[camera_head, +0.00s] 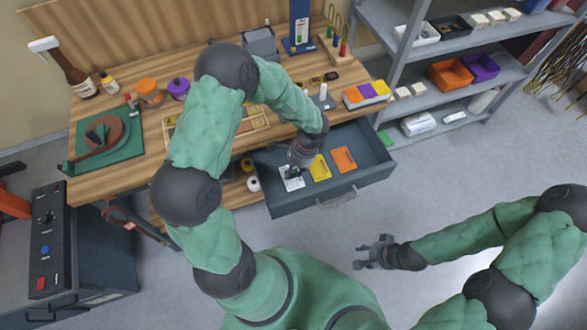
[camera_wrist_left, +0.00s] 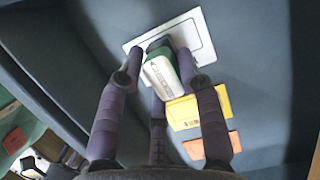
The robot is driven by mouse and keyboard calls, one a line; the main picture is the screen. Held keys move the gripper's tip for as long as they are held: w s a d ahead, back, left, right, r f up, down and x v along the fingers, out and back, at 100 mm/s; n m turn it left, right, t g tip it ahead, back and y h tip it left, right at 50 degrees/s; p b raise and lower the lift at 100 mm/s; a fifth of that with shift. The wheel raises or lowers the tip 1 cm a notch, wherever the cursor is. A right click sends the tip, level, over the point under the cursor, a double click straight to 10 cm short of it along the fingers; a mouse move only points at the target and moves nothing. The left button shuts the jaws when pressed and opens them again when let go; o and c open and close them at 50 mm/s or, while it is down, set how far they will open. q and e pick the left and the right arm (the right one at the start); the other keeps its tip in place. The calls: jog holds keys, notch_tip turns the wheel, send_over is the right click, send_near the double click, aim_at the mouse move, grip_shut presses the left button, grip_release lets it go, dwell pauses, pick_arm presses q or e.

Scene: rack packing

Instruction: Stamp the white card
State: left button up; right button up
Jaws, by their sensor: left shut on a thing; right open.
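The white card (camera_head: 291,178) lies in the open drawer (camera_head: 331,201), left of a yellow card (camera_head: 320,167) and an orange card (camera_head: 344,159). My left gripper (camera_head: 294,171) reaches down into the drawer over the white card. In the left wrist view its fingers (camera_wrist_left: 165,75) are shut on a stamp (camera_wrist_left: 162,78) with a white and green body. The stamp is over the white card (camera_wrist_left: 203,35) and covers part of it; I cannot tell whether it touches the card. My right gripper (camera_head: 366,252) is open and empty, over the floor in front of the drawer.
The wooden workbench (camera_head: 150,170) above the drawer carries a green mat (camera_head: 122,150), orange and purple jars, and a tray of coloured pads (camera_head: 366,95). A grey shelf unit (camera_head: 400,60) stands at the right.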

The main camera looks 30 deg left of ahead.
pick_arm(q)
jog(key=shift+s+f+b, duration=0.1)
jog(key=shift+f+b, duration=0.45)
jog(key=shift+f, duration=0.1)
dwell(1.7)
jog(key=shift+r, duration=0.1)
jog(key=shift+r+p, duration=2.55)
jog(key=shift+r, duration=0.95)
